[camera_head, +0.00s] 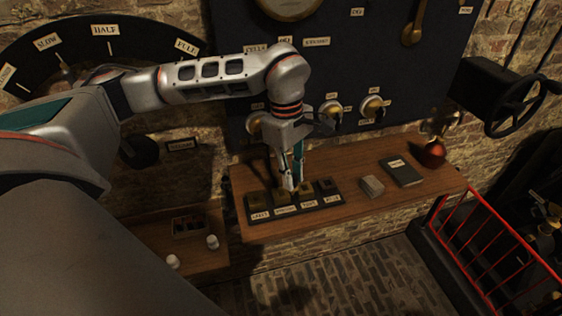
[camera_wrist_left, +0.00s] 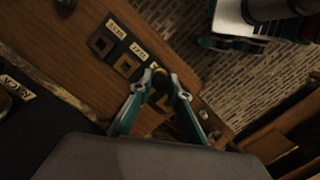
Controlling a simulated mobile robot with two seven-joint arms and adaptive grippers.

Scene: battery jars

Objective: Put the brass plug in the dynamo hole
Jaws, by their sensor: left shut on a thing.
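My left gripper (camera_head: 291,184) points down over a dark block (camera_head: 256,232) on the wooden shelf. The block has a row of square sockets with small labels, too small to read surely, so I cannot tell which is the dynamo hole. In the left wrist view, the left gripper (camera_wrist_left: 160,90) is shut on the brass plug (camera_wrist_left: 160,84), mostly hidden between the fingers. Two square sockets (camera_wrist_left: 126,66) (camera_wrist_left: 101,43) show beside it. The fingertips are close over the middle of the row; I cannot tell whether the plug is in a socket.
On the shelf (camera_head: 225,173) to the right are a pale stack (camera_head: 372,187), a dark book (camera_head: 401,170) and a red-brown round object (camera_head: 432,153). A dark panel with knobs (camera_head: 372,106) stands behind.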

